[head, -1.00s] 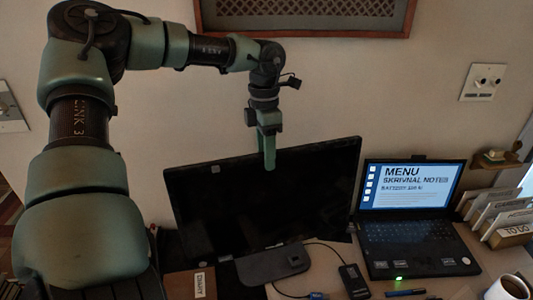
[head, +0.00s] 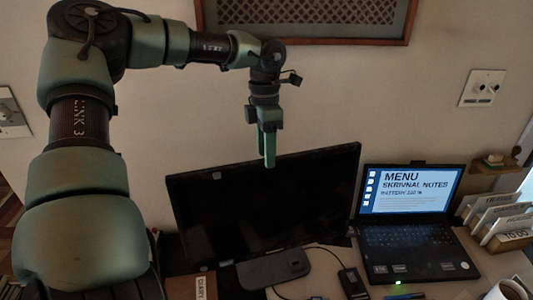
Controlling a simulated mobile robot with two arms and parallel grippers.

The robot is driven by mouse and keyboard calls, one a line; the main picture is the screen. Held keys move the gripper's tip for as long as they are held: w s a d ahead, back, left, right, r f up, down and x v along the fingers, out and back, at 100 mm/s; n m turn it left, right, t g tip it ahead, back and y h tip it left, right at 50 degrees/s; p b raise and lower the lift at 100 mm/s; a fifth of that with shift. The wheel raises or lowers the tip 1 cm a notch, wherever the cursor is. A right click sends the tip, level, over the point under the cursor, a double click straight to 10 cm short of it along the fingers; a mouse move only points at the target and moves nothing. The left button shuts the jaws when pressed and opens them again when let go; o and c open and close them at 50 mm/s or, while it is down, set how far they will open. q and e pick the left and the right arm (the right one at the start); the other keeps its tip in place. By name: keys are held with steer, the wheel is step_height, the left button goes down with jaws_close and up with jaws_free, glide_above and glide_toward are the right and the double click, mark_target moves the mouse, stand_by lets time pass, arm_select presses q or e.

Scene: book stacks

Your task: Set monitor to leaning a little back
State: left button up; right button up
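The monitor (head: 290,205) is a wide black screen on a dark stand foot (head: 273,268), seen in the head view standing on the desk near the wall. Its exact lean is hard to judge from this angle. My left gripper (head: 268,158) points down at the monitor's top edge, near the middle. Its green fingertips overlap the upper rim of the screen in the picture. I cannot tell whether they touch it, nor how far apart the fingers are. My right gripper is not in view.
An open laptop (head: 415,240) stands right of the monitor, with a letter holder (head: 510,238) beyond it. A small black box (head: 352,283) with a cable lies before them. A mug (head: 508,291) is at the bottom right. A framed panel (head: 310,22) hangs above.

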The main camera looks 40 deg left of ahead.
arm_select(q)
step_height(320, 180, up, 6)
steer(key=p, duration=0.4)
steer(key=shift+a+r, duration=0.2)
steer(key=shift+a, duration=0.05)
steer(key=shift+w, duration=0.1)
stand_by(0.4)
steer(key=shift+r, duration=0.1)
step_height(320, 180, up, 8)
steer(key=b, duration=0.2)
steer(key=shift+w+a+f, duration=0.15)
steer(key=shift+a+f, duration=0.05)
steer(key=shift+a, duration=0.05)
